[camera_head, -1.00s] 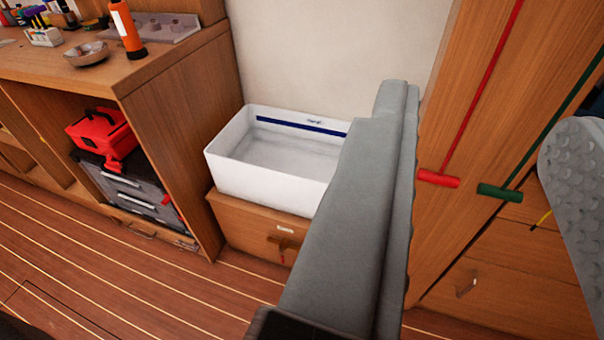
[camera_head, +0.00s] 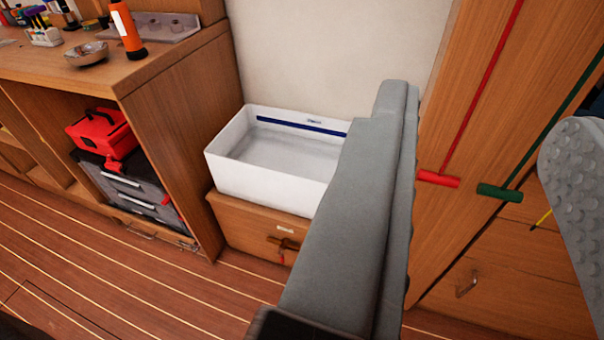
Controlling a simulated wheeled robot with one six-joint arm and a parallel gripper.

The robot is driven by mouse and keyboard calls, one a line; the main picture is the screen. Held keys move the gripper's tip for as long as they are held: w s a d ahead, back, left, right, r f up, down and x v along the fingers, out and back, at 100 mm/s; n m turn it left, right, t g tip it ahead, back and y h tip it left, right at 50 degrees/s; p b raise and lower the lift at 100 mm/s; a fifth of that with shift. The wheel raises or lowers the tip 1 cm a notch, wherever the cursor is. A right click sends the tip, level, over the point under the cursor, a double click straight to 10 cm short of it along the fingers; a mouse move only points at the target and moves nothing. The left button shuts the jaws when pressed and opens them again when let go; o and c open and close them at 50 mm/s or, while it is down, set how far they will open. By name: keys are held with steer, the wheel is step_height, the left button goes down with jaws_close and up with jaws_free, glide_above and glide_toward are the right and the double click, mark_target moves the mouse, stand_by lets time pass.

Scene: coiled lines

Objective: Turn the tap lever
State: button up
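The tap (camera_head: 284,243) is a small brown fitting on the front of the wooden box under the white basin. A short red lever (camera_head: 282,257) hangs down from it. My gripper (camera_head: 480,150) fills the right half of the view, with one grey finger in the middle and the other, with a studded pad, at the right edge. The fingers are wide apart with nothing between them. The tap is left of the near finger and farther off, not touched. Part of the box is hidden behind this finger.
The white basin (camera_head: 225,172) sits on the wooden box (camera_head: 235,224). Red (camera_head: 438,179) and green (camera_head: 500,192) handles hang on lines at right. The striped floor in front is clear.

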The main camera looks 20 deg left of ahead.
steer(key=w+a+f+m+h, duration=0.1)
steer(key=w+a+f+m, duration=0.2)
steer(key=w, duration=0.5)
steer(key=w+a+f+m, duration=0.2)
steer(key=w+a+m, duration=0.15)
steer(key=w, duration=0.35)
steer(key=w+a+f+m+h, duration=0.1)
steer(key=w+a+f+m, duration=0.2)
steer(key=w, duration=0.5)
steer(key=w+a+f+m+g+h, duration=0.2)
steer(key=f+m, duration=0.1)
steer(key=f, duration=0.4)
steer(key=w+a+f+m+g+h, duration=0.1)
steer(key=f+m+h, duration=0.2)
steer(key=f, duration=0.4)
steer(key=w+a+f+m+g+h, duration=0.2)
steer(key=f+m, duration=0.2)
steer(key=f, duration=0.4)
steer(key=x, duration=1.7)
steer(key=shift+d+r, duration=0.25)
steer(key=shift+d, duration=0.25)
jaws_close()
